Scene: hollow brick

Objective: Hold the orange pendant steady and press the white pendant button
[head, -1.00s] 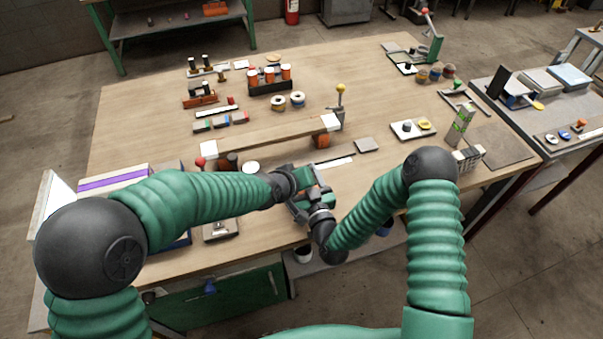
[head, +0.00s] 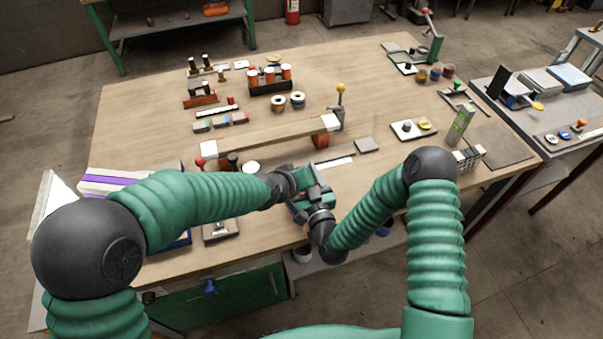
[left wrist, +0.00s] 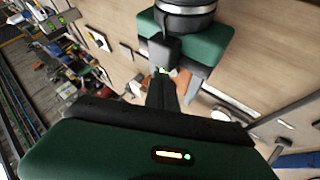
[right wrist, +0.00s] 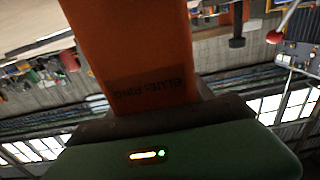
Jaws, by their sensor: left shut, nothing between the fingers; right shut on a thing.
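The orange pendant (right wrist: 135,45) fills the upper middle of the right wrist view, with dark lettering on its face. My right gripper (head: 309,203) is shut on it above the table's near edge. A small part of the pendant shows in the left wrist view (left wrist: 183,77), between the right gripper's jaws. My left gripper (head: 307,178) is shut and empty, close against the right gripper in the head view. In the left wrist view its fingertips (left wrist: 163,82) are beside the pendant; I cannot tell whether they touch it. The white button cannot be made out; the grippers hide most of the pendant.
A wooden beam (head: 265,137) on supports lies behind the grippers. A red-knobbed lever (head: 200,162) and a yellow-knobbed lever (head: 340,88) stand at its ends. A grey plate (head: 367,145) lies to the right. The tabletop right of the grippers is mostly clear.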

